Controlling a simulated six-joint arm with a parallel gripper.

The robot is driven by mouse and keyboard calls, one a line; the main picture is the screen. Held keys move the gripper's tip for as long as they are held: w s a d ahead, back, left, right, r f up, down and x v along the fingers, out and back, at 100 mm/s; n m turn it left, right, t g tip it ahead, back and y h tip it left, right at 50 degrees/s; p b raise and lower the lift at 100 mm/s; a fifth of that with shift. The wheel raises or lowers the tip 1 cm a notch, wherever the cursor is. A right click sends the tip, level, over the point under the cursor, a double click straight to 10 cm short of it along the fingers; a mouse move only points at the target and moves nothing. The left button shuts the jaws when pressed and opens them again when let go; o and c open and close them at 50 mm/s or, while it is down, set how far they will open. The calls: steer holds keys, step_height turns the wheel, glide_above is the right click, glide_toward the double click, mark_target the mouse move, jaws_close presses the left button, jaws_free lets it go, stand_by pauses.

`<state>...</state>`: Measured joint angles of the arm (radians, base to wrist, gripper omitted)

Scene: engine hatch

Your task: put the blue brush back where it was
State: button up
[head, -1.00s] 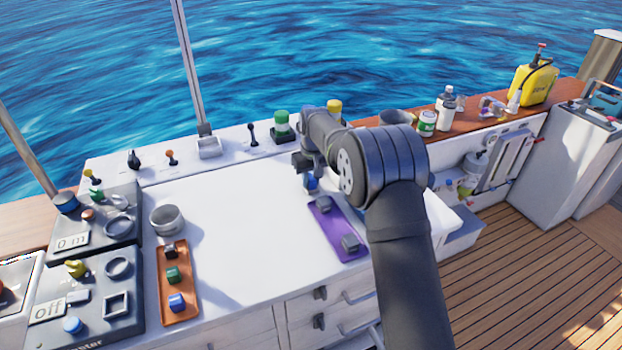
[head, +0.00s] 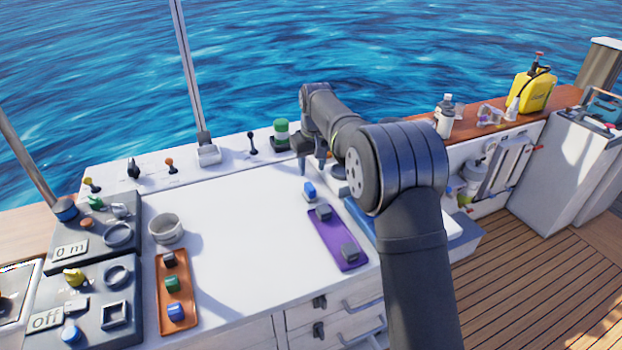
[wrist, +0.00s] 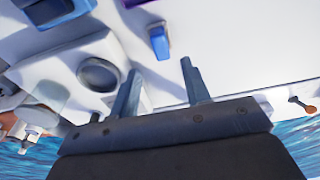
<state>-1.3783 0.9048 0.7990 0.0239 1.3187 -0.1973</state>
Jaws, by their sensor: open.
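A small blue piece with a pale lower part, which looks like the blue brush (head: 309,189), stands on the white worktop just beyond the far end of the purple tray (head: 331,238). It also shows in the wrist view (wrist: 158,42), just past the fingertips. My gripper (head: 312,168) is open and empty, above and slightly behind the brush in the head view. In the wrist view its two fingers (wrist: 160,70) are spread apart, with bare white surface between them. The brush is apart from the fingers.
The purple tray holds two grey blocks. An orange tray (head: 190,318) at left holds a brown, a green and a blue block (head: 175,312). A grey ring-shaped cup (head: 166,228) stands nearby. A green-topped knob (head: 281,132) rises close to my gripper. The worktop's middle is clear.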

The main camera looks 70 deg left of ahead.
mark_target(311, 186)
steer(key=shift+d+r, duration=0.2)
steer(key=shift+r, duration=1.35)
steer(key=shift+f, duration=0.1)
steer(key=f, duration=0.4)
steer(key=a+f, duration=0.1)
steer(key=f, duration=0.7)
steer(key=shift+a, duration=0.25)
steer(key=shift+r, duration=2)
steer(key=shift+f, duration=0.1)
